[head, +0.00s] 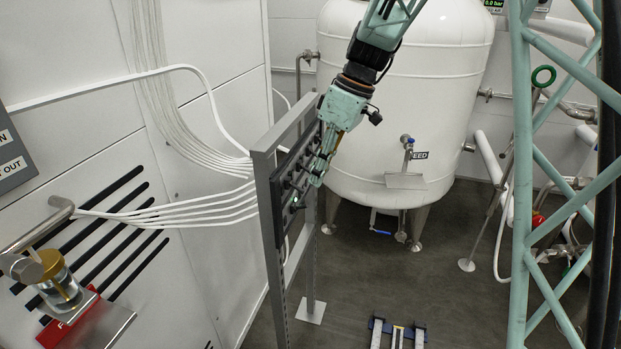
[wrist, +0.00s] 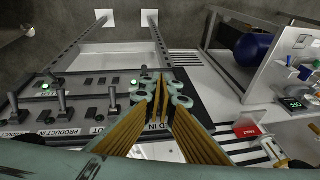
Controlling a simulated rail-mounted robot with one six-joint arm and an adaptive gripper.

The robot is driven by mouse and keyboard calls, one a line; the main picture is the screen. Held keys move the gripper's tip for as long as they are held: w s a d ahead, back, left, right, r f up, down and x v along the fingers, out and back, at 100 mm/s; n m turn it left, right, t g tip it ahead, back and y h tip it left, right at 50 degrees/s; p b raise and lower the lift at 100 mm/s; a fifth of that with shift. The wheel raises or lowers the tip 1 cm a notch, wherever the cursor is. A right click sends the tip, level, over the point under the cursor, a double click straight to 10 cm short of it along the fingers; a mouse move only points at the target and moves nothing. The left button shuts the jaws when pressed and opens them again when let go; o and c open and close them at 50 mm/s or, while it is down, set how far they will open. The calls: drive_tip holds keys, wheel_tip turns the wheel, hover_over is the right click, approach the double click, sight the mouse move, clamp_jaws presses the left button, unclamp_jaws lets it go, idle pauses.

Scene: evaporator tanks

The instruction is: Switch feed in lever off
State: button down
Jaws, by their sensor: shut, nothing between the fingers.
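The black lever panel (head: 277,209) is mounted on a grey metal frame and also shows in the wrist view (wrist: 88,116). My gripper (head: 316,178) is at the front of the panel. In the wrist view its fingertips (wrist: 160,88) are close together, with nothing seen between them. They are over the panel's right part, by a label (wrist: 158,126) whose visible end reads "D IN". A lit green lamp (wrist: 133,82) is just left of the fingertips. The feed in lever is not clearly seen; my fingers cover that part. I cannot tell whether they touch it.
Several other levers, such as one over the "PRODUCT IN" label (wrist: 62,101), stand left of my gripper in the wrist view. Another green lamp (wrist: 46,86) is lit there. A large white tank (head: 435,95) stands behind the panel. Open floor (head: 440,270) lies right of the frame.

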drive_tip(key=s+d+r, duration=0.1)
drive_tip(key=d+r, duration=0.1)
drive_tip(key=d, duration=0.4)
drive_tip(key=shift+s+d, duration=0.2)
drive_tip(key=shift+d, duration=0.2)
drive_tip(key=s+d+r+m+t+h, duration=0.1)
drive_tip(key=s+d+r+m, duration=0.2)
drive_tip(key=s, duration=0.7)
drive_tip(key=s+d+r+m+t+h, duration=0.1)
drive_tip(key=s+r+m, duration=0.3)
drive_tip(key=s, duration=0.6)
drive_tip(key=s+d+r+m+t+h, duration=0.1)
drive_tip(key=s+d+r+m, duration=0.15)
drive_tip(key=s+r, duration=0.5)
drive_tip(key=s+d+f+m, duration=0.1)
drive_tip(key=s+f, duration=0.1)
drive_tip(key=s, duration=0.5)
drive_tip(key=s+d+f+m+t, duration=0.1)
drive_tip(key=s+d+m, duration=0.1)
drive_tip(key=s, duration=0.5)
drive_tip(key=shift+f+h, duration=0.35)
drive_tip(key=shift+h, duration=0.05)
drive_tip(key=c, duration=3.3)
unclamp_jaws()
drive_tip(key=shift+c, duration=0.2)
